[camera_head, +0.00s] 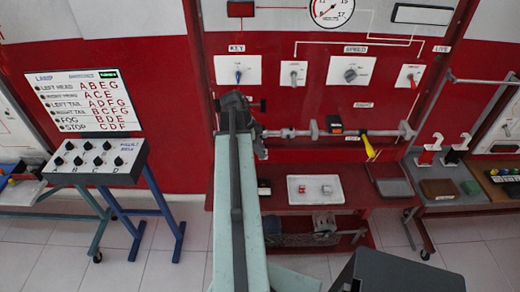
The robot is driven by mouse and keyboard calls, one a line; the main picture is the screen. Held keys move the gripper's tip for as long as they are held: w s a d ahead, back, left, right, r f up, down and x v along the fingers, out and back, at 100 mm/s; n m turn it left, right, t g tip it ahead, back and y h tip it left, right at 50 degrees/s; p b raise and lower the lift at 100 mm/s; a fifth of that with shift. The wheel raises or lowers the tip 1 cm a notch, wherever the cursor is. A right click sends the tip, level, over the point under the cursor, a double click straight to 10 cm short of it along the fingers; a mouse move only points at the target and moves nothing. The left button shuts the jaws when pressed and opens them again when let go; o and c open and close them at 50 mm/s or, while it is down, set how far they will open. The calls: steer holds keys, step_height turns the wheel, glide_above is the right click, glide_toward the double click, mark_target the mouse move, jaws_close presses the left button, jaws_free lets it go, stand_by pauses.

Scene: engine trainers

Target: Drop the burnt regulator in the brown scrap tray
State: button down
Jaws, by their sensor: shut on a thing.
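My arm reaches up the middle of the picture, and my gripper (260,146) is at its far end, in front of the red panel and above the red bench. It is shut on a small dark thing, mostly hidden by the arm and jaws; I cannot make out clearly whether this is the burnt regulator.
A white tray (298,198) with small red and white pieces lies on the bench (345,202). A horizontal rail (300,133) with clamps and a yellow-handled tool (369,147) crosses above it.

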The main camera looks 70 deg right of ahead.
steer(key=shift+r, duration=0.1)
steer(key=shift+r+p, duration=2.9)
